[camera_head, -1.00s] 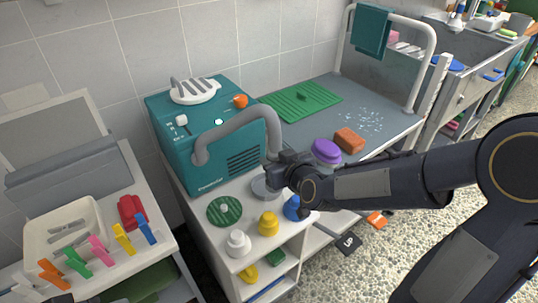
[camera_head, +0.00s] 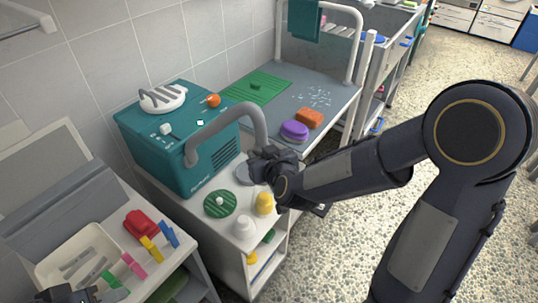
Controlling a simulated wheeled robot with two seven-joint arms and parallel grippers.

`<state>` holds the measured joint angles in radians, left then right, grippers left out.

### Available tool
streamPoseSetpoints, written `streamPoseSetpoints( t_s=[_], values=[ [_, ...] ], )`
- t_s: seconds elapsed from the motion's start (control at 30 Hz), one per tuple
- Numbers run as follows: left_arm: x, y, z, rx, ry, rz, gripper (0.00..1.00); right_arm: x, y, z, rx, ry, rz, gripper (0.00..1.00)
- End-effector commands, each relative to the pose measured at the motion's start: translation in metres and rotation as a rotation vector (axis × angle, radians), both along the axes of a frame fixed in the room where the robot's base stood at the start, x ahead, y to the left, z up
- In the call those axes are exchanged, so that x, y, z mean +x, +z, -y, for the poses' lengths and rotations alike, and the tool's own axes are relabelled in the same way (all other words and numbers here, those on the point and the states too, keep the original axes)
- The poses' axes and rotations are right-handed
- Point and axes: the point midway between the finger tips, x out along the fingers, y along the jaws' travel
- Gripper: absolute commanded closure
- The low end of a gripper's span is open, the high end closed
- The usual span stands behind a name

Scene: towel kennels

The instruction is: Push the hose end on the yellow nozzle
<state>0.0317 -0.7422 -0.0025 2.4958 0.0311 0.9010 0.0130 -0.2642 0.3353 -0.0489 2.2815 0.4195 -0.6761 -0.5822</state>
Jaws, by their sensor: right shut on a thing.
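The grey hose (camera_head: 213,128) arches out of the teal dryer box (camera_head: 160,128), and its end comes down at my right gripper (camera_head: 262,165). My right gripper is shut on the hose end, which its dark fingers mostly hide, above the right edge of the white cabinet top. The yellow nozzle (camera_head: 264,205) stands upright on that top, just below the gripper in the picture and apart from the hose end as far as I can see. A white nozzle (camera_head: 244,228) stands nearer. My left gripper (camera_head: 78,294) shows only partly at the bottom left; its jaws are unclear.
A green ribbed disc (camera_head: 216,206) and a grey disc (camera_head: 246,174) lie on the cabinet top. A purple brush (camera_head: 294,131) and an orange sponge (camera_head: 309,118) lie on the grey table behind.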

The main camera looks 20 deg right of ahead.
Motion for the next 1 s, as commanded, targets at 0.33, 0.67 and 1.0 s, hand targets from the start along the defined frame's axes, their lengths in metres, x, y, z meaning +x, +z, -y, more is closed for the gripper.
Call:
streamPoseSetpoints(
  t_s=[0.33, 0.67, 1.0],
  values=[
    [0.0, -0.012, 0.0, 0.0, 0.0, 0.0, 0.64, 0.004, -0.015, -0.001, -0.003, -0.01, 0.002, 0.92],
    [0.0, -0.041, 0.0, 0.0, 0.0, 0.0, 0.64, 0.004, -0.047, -0.001, -0.003, -0.008, 0.002, 0.92],
    [0.0, -0.065, 0.0, 0.0, 0.0, 0.0, 0.64, 0.004, -0.073, -0.001, -0.003, -0.007, 0.002, 0.92]
  ],
)
